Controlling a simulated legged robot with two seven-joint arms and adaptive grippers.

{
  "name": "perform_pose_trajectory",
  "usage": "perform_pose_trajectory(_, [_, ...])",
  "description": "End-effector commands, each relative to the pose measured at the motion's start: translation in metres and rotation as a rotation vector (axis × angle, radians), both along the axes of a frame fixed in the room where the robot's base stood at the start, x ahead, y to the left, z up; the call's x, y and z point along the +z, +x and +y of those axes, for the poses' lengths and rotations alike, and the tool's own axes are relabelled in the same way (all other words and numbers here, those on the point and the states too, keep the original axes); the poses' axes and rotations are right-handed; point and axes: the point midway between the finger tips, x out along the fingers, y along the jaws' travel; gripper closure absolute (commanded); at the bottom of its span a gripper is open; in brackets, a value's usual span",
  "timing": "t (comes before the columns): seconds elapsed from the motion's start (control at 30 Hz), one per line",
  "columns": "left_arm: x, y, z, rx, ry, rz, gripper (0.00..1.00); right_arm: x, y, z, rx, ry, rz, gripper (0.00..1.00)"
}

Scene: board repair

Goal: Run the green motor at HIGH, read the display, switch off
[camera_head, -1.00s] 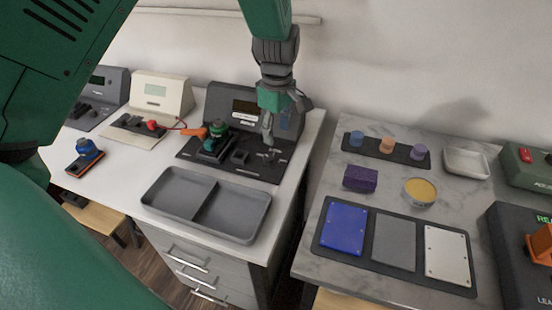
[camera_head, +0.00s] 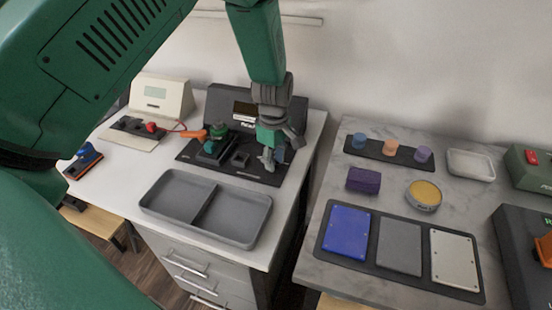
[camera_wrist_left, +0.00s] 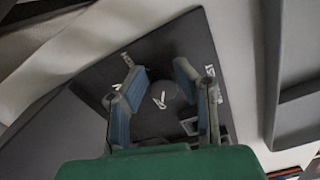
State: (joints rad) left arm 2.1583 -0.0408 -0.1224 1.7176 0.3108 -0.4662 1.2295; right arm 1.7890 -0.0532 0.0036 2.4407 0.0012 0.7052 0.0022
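The green motor (camera_head: 216,132) sits in a dark cradle on the left part of the black test station (camera_head: 243,174), with an orange part beside it. The station's display (camera_head: 245,109) is on the upright panel behind; its reading is too small to make out. My left gripper (camera_head: 268,160) is low over the right part of the station base. In the left wrist view my left gripper (camera_wrist_left: 157,72) is open, its blue-padded fingers apart on either side of a dark round knob (camera_wrist_left: 165,90) with a white mark near it. Contact cannot be told. My right gripper is not in view.
A grey two-part tray (camera_head: 205,206) lies in front of the station. A cream device (camera_head: 160,96) stands at the left, with a blue-and-orange part (camera_head: 83,160) nearer the front. A marble table (camera_head: 330,270) stands right, across a gap.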

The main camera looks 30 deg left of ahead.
Motion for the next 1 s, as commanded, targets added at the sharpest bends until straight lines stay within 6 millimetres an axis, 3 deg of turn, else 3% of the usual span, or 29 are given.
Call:
perform_pose_trajectory(0.13, [-0.002,0.001,0.010,0.005,0.010,-0.005,1.00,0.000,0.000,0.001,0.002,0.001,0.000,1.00])
perform_pose_trajectory(0.67, [0.001,0.001,-0.001,-0.001,0.015,-0.004,1.00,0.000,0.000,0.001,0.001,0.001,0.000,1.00])
perform_pose_trajectory(1.0, [0.004,0.001,-0.005,-0.120,0.010,-0.001,1.00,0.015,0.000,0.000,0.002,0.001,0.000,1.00])
